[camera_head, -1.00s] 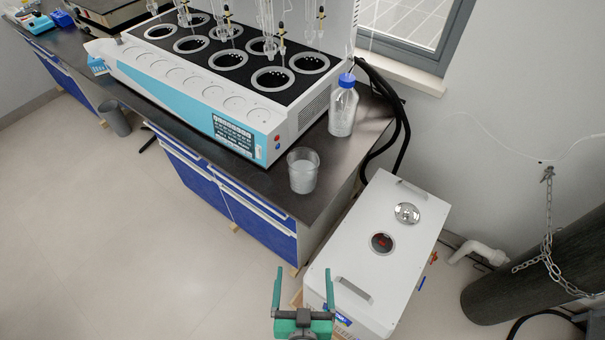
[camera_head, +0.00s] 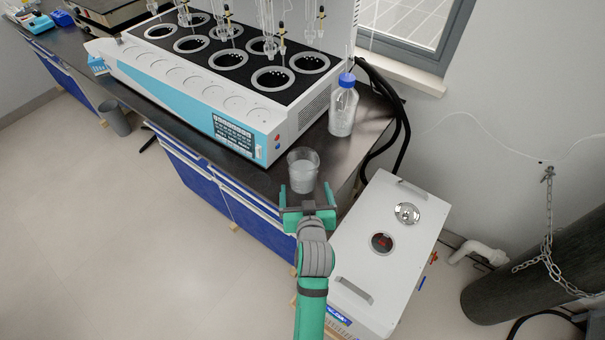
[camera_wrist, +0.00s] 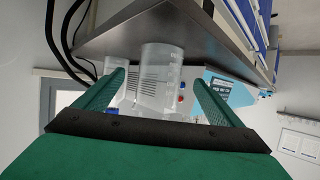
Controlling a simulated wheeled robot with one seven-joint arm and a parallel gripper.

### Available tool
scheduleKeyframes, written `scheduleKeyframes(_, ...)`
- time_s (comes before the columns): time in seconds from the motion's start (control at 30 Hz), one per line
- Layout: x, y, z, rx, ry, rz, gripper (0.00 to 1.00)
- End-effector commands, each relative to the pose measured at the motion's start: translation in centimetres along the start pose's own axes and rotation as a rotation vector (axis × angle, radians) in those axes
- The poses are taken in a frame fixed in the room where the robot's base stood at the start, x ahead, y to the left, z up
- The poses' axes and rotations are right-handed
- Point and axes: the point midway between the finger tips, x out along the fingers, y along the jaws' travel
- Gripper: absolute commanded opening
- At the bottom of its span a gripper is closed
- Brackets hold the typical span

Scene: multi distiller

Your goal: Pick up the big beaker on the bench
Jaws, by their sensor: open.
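The big beaker (camera_head: 303,170) is clear and upright near the front right corner of the dark bench (camera_head: 262,186). My green gripper (camera_head: 308,190) is open, with one finger toward each side of the beaker's lower part. In the wrist view, the beaker (camera_wrist: 161,65) shows between and beyond the two spread fingers of my gripper (camera_wrist: 160,85). The picture there is turned over, with the bench at the top. I cannot tell whether the fingertips reach past the beaker's near wall. Nothing is held.
A blue-capped bottle (camera_head: 343,106) stands behind the beaker to the right. The multi distiller (camera_head: 233,100) fills the bench to the left. A white box unit (camera_head: 375,250) stands on the floor at the right, with black hoses (camera_head: 403,140) behind it.

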Motion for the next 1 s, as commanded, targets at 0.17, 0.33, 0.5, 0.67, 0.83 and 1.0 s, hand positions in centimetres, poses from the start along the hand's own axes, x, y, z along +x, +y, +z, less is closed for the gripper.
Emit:
scheduleKeyframes(0.17, 2.6, 0.0, 0.0, 0.000, 0.001, 0.001, 0.89)
scheduleKeyframes(0.33, 3.8, 0.0, 0.0, 0.000, 0.000, 0.001, 0.89)
scheduleKeyframes(0.5, 5.4, -0.1, -0.3, 0.000, 0.001, 0.000, 0.89)
scheduleKeyframes(0.67, 7.7, -0.2, -0.4, 0.000, 0.000, 0.000, 0.89)
scheduleKeyframes(0.83, 8.9, -0.2, -0.4, -0.001, 0.001, 0.000, 0.89)
scheduleKeyframes(1.0, 8.9, -0.2, -0.4, 0.000, 0.001, 0.000, 0.89)
